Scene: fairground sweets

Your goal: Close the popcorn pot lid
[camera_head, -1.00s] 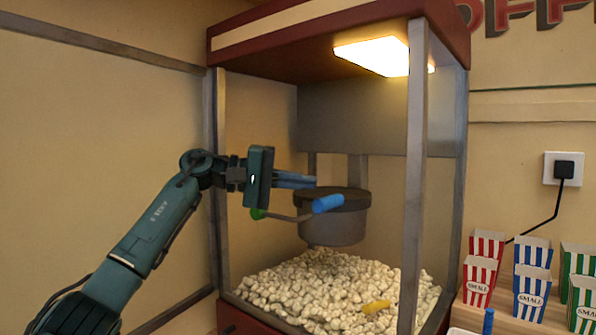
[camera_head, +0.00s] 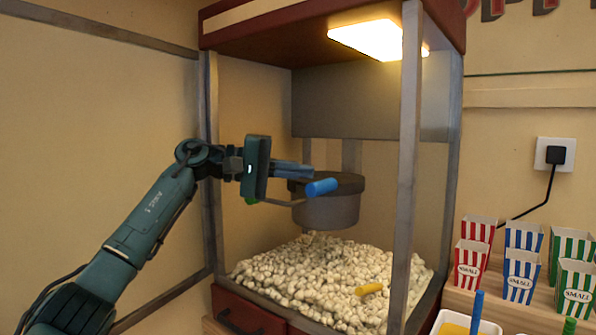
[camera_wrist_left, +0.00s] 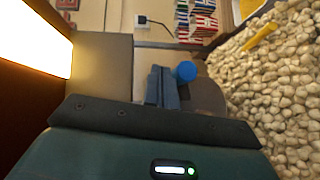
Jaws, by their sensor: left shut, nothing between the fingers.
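The popcorn pot (camera_head: 335,212) is a grey round pot hanging inside the popcorn machine. Its dark lid (camera_head: 345,183) lies flat across the top and looks shut, though its left side is hidden by my gripper. A handle with a blue grip (camera_head: 321,187) sticks out toward the front left; the blue end also shows in the left wrist view (camera_wrist_left: 186,71). My left gripper (camera_head: 308,171) is shut and empty, its fingers at the pot's upper left, just above the handle. I cannot tell whether they touch the lid. My right gripper is out of view.
The machine's front post (camera_head: 405,170) stands right of the pot, with a lit lamp (camera_head: 372,40) above. Popcorn (camera_head: 310,275) with a yellow scoop handle (camera_head: 369,289) fills the floor. Striped boxes (camera_head: 521,277) stand at the right, near a yellow-filled tray (camera_head: 450,329).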

